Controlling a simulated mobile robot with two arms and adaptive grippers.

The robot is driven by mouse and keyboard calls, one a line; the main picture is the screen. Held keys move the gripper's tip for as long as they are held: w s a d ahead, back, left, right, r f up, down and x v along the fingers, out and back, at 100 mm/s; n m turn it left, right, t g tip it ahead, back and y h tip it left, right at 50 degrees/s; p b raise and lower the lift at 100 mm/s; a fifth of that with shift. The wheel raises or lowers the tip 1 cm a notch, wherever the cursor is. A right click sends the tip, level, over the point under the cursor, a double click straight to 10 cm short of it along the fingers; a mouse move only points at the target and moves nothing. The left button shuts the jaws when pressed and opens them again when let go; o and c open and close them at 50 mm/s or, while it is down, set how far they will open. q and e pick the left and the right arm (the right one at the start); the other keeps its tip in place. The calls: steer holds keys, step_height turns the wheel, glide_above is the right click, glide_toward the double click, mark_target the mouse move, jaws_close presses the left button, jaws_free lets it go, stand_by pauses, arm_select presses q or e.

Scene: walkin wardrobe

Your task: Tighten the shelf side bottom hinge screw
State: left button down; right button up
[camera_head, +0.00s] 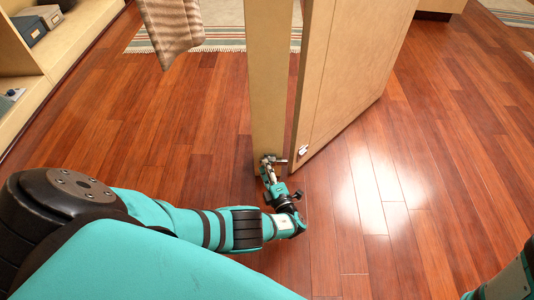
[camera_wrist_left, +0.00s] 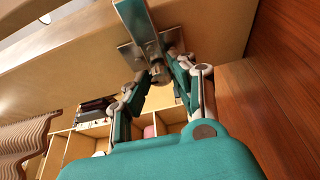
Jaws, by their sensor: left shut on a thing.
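The shelf's side panel (camera_head: 268,80) stands upright, and the open door (camera_head: 350,70) angles away to its right. My left gripper (camera_head: 267,165) is at the hinge. In the left wrist view its fingers (camera_wrist_left: 157,80) close around a small round metal screw (camera_wrist_left: 157,67) at the hinge's near end. The fingers partly hide the screw, so its seating is unclear. My right gripper is outside both views.
A white fitting (camera_head: 303,150) sits on the door's lower edge, apart from the panel. Open shelves with boxes (camera_head: 29,30) are at the upper left. A knitted cloth (camera_head: 172,25) hangs left of the panel. A striped rug (camera_head: 220,30) lies behind. The wooden floor (camera_head: 430,180) is clear.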

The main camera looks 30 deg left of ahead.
arm_select(q)
steer(key=shift+w+r, duration=0.1)
steer(key=shift+w, duration=0.05)
steer(key=c, duration=1.3)
jaws_free()
steer(key=shift+o, duration=1)
